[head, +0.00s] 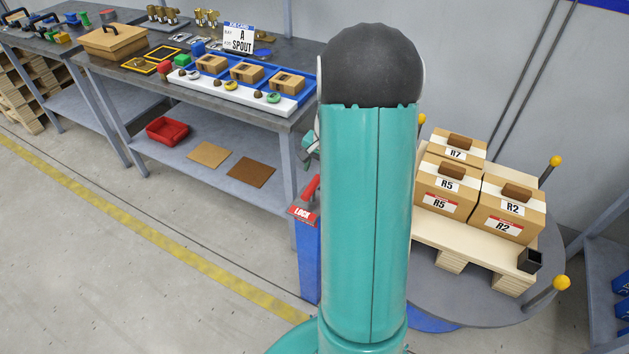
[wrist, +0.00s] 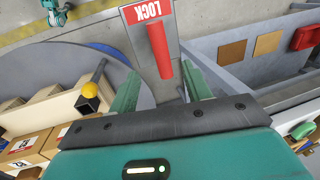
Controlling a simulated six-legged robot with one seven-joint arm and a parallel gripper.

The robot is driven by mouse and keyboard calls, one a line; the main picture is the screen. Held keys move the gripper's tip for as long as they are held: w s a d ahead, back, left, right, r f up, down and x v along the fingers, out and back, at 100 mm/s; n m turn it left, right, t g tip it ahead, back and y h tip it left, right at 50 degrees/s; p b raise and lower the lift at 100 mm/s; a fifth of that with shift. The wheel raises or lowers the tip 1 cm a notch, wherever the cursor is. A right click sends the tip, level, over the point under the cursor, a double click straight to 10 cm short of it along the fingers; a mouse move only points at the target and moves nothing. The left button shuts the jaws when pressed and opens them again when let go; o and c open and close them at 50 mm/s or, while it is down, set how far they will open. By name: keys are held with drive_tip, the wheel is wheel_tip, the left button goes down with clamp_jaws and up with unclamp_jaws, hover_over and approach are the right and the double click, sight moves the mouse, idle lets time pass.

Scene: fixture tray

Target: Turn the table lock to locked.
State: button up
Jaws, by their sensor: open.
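The table lock is a blue post (head: 309,262) with a red plate marked LOCK (head: 302,213) and a red lever (head: 312,188) that slants up from it. In the wrist view the lever (wrist: 160,50) points from the plate (wrist: 146,11) toward my gripper (wrist: 160,82). My gripper is open, its two teal fingers to either side of the lever's end in that picture. I see no finger touching the lever, and the depth between them is hard to judge. In the head view my arm hides most of the gripper.
Right of the post is a round grey turntable (head: 470,306) with yellow-knobbed posts, carrying a pallet (head: 440,238) of labelled boxes (head: 507,208). Left is a grey workbench (head: 120,72) with a blue-and-white fixture tray (head: 240,98); its lower shelf holds a red bin (head: 167,131). Floor in front is clear.

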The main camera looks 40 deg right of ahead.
drive_tip(key=r, duration=0.4)
drive_tip(key=shift+s+d+r, duration=0.1)
drive_tip(key=shift+s+d, duration=0.1)
drive_tip(key=shift+s, duration=0.2)
drive_tip(key=s+a+r+n+t, duration=0.1)
drive_tip(key=a+r+n, duration=0.2)
drive_tip(key=a+r, duration=0.5)
drive_tip(key=s+a+r+n, duration=0.1)
drive_tip(key=a+r+n, duration=0.35)
drive_tip(key=a, duration=0.55)
drive_tip(key=s+a+r+n+t, duration=0.1)
drive_tip(key=s+a+r+n, duration=0.1)
drive_tip(key=s+a, duration=0.4)
drive_tip(key=s+a+r+n+t, duration=0.1)
drive_tip(key=s+a+r+n, duration=0.2)
drive_tip(key=s+a, duration=0.3)
drive_tip(key=shift+a+n+t+h, duration=0.35)
drive_tip(key=shift+a+n, duration=0.4)
drive_tip(key=shift+a, duration=0.3)
